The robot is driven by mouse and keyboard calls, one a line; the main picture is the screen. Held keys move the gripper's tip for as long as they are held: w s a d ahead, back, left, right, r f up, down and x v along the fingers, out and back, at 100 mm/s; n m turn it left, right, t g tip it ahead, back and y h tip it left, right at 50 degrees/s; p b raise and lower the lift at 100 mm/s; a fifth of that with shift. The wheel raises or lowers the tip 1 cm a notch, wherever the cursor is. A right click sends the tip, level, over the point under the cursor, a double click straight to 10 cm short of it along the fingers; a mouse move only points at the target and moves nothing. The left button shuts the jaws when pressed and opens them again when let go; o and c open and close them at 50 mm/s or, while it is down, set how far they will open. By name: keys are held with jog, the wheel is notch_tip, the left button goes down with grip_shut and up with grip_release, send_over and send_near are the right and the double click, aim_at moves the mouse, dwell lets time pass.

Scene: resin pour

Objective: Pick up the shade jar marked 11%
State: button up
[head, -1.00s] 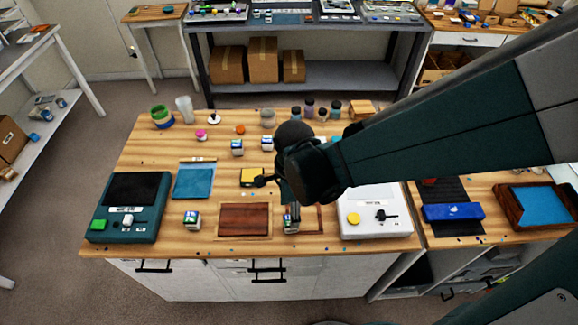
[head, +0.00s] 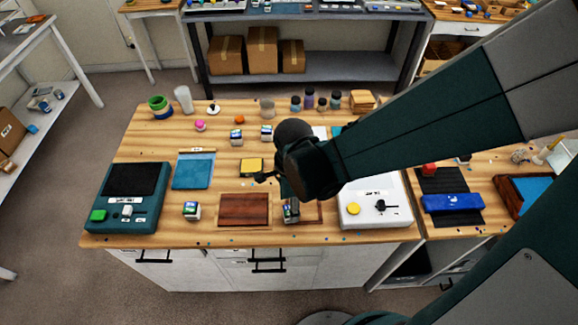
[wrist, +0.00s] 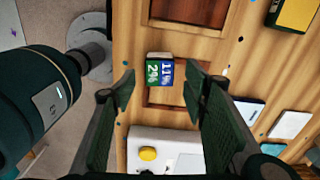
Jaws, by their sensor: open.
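A small block-shaped jar (wrist: 159,71) stands on the wooden table in the wrist view, with a green panel reading 2% and a blue panel reading 11%. I cannot tell whether these are two faces of one jar or two jars touching. In the head view the jar (head: 291,211) stands just right of a dark red-brown board. My gripper (wrist: 160,90) is open and empty, its fingers to either side of the jar in the picture and apparently nearer the camera. In the head view the arm partly hides my gripper.
Similar jars stand at the front left (head: 191,210) and farther back (head: 237,137). A white device with a yellow button (head: 353,209) is close on the right. The brown board (head: 244,209) and a yellow block (head: 251,166) lie to the left.

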jog(key=shift+a+f+b, duration=0.15)
jog(key=shift+f+b, duration=0.05)
jog(key=shift+f, duration=0.5)
jog(key=shift+a+f+b, duration=0.1)
jog(key=shift+f+b, duration=0.05)
jog(key=shift+f, duration=1.7)
jog(key=c, duration=1)
